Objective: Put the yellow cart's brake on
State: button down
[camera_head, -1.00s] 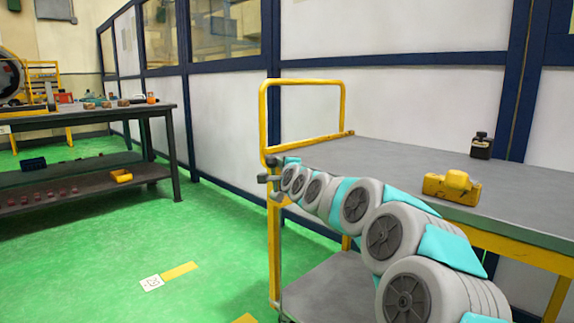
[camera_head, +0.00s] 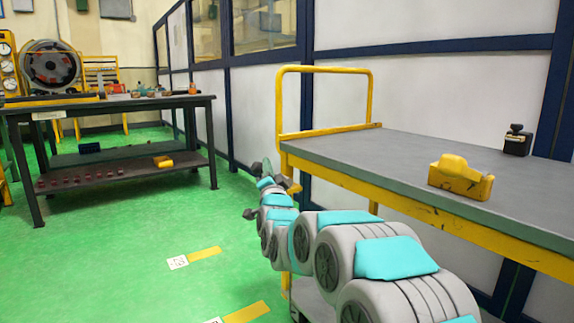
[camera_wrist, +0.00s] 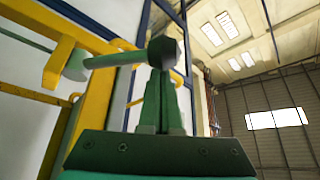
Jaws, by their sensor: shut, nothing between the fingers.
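The yellow cart, with a grey top (camera_head: 400,172) and a yellow end rail (camera_head: 325,69), stands at the right in the head view. In the wrist view, a pale green lever rod (camera_wrist: 112,60) with a dark knob (camera_wrist: 164,52) sticks out rightward from the yellow frame (camera_wrist: 92,85). I take this as the brake lever; it is roughly level. My gripper (camera_wrist: 162,75) is shut and empty, its tips just below the knob and overlapping it in view; contact cannot be told. In the head view my gripper (camera_head: 262,167) is small beside the cart's left end.
A yellow block-like item (camera_head: 460,177) and a small black bottle (camera_head: 517,141) sit on the cart top. A dark workbench (camera_head: 110,103) stands at the back left. Green floor (camera_head: 130,240) between is clear, with yellow marks. A panelled wall (camera_head: 410,90) runs behind the cart.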

jog(key=shift+s+a+f+n+y+b, duration=0.2)
jog(key=shift+a+f+n+y+b, duration=0.3)
jog(key=shift+n, duration=0.55)
jog(key=shift+s+a+f+n+y+b, duration=0.15)
jog(key=shift+s+f+n+y, duration=0.1)
jog(key=shift+f+n+y, duration=0.6)
jog(key=shift+s+a+f+n+y+b, duration=0.25)
jog(key=shift+f+n+y+b, duration=0.15)
jog(key=shift+n, duration=0.8)
jog(key=shift+f, duration=0.1)
